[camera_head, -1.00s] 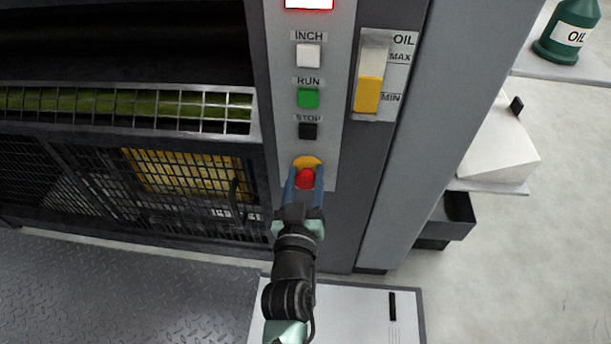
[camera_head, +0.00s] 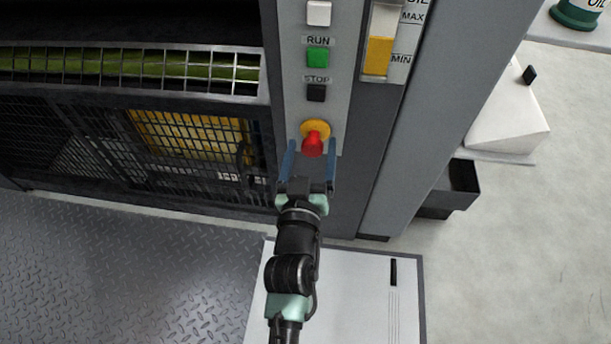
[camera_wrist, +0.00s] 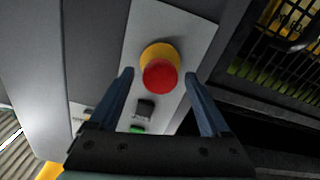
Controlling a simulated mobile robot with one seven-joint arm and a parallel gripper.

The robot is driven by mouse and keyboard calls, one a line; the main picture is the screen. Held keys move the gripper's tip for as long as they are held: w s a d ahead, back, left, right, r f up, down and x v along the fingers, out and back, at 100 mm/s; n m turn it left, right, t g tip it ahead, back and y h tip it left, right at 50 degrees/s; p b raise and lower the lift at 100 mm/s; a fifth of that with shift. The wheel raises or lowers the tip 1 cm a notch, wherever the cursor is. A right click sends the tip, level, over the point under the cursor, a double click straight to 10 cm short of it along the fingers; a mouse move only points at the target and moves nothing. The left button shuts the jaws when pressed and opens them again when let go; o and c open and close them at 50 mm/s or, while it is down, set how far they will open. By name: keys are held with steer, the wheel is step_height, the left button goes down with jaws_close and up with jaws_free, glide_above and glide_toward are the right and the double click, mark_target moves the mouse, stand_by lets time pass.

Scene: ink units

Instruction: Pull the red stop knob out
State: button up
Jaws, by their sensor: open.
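The red stop knob (camera_head: 312,144) sticks out from a yellow round base (camera_head: 316,129) low on the light grey control strip (camera_head: 293,104). My gripper (camera_head: 310,157) is open, with its two blue fingers apart and pointing at the panel, just below and around the knob's sides. In the wrist view the red knob (camera_wrist: 160,76) lies ahead of and between the spread fingertips (camera_wrist: 158,73), with a gap on both sides. No finger visibly touches it. Nothing is held.
Above the knob are a black STOP button (camera_head: 316,92), a green RUN button (camera_head: 317,57) and a white button (camera_head: 318,13). A yellow oil gauge (camera_head: 377,55) is to the right. A mesh guard (camera_head: 190,155) with a handle is to the left.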

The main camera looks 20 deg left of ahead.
steer(key=p+v, duration=0.2)
steer(key=v, duration=1)
steer(key=shift+p, duration=0.3)
steer(key=shift+r, duration=0.1)
steer(key=w+d+r+m+t+h+p, duration=0.1)
steer(key=w+d+r+t, duration=0.15)
steer(key=r, duration=0.95)
steer(key=w+d+r+m+t+h+p, duration=0.1)
steer(key=w+d+r+m+t+h, duration=0.2)
steer(key=r, duration=1)
steer(key=w+d+r+t+p, duration=0.1)
steer(key=w+d+r+p, duration=0.2)
steer(key=r, duration=0.9)
steer(key=s+d+r+m+t+p, duration=0.1)
steer(key=s+r, duration=0.2)
steer(key=r, duration=0.5)
steer(key=s+d+r+t+h+p, duration=0.1)
steer(key=s+d+r, duration=0.15)
steer(key=r, duration=0.55)
steer(key=s+d+r+m+t, duration=0.1)
steer(key=s+r+t, duration=0.15)
steer(key=r, duration=0.55)
step_height(320, 180, up, 36)
steer(key=g+p, duration=0.1)
steer(key=p, duration=3.5)
steer(key=shift+a+r+p, duration=0.15)
steer(key=shift+a+p, duration=0.1)
steer(key=shift+p, duration=0.05)
steer(key=shift+s, duration=0.1)
